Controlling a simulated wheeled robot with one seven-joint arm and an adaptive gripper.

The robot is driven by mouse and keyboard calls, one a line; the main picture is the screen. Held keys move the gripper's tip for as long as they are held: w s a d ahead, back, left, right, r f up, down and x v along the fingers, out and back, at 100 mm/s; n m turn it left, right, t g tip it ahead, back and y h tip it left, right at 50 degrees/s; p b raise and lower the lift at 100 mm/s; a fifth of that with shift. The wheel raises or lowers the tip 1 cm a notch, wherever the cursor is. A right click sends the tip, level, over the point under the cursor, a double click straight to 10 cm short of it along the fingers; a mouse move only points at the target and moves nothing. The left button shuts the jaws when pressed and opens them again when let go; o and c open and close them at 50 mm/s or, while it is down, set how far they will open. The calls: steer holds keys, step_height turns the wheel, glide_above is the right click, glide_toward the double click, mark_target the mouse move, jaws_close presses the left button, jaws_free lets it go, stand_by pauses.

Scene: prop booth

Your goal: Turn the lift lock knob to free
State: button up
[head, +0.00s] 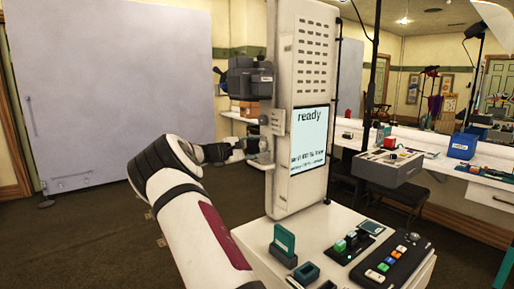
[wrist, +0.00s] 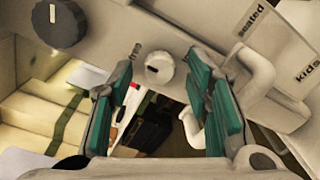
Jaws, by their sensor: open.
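A small round pale knob (wrist: 159,66) on a pale panel (wrist: 190,45) shows between my fingertips in the wrist view. In the head view my gripper (head: 248,150) is at the left side of a tall white column (head: 300,110), where the knob is too small to make out.
In the wrist view, a curved pale handle (wrist: 257,78) is close to the right finger, near labels reading "seated" and "kids". In the head view, a "ready" screen (head: 309,140) faces front, above a white console (head: 330,225) with buttons. Floor at left is clear.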

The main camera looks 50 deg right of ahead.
steer(key=v, duration=1.2)
stand_by(0.3)
steer(key=s+a+r+m+t+y+p, duration=0.1)
steer(key=s+a+y, duration=0.2)
steer(key=s, duration=0.3)
steer(key=s+a+m+y+p, duration=0.2)
steer(key=s+y, duration=0.2)
steer(key=s, duration=0.1)
steer(key=s+a+r+t+y+p, duration=0.1)
steer(key=s+a+t+y+p, duration=0.2)
steer(key=s+a, duration=1.2)
steer(key=s+a+r+t+y+p, duration=0.2)
steer(key=s+a+y, duration=0.5)
steer(key=s+a, duration=0.8)
steer(key=a+t+p, duration=0.1)
steer(key=a+t, duration=0.1)
steer(key=a, duration=0.3)
steer(key=shift+a+r, duration=0.15)
steer(key=shift+r, duration=0.1)
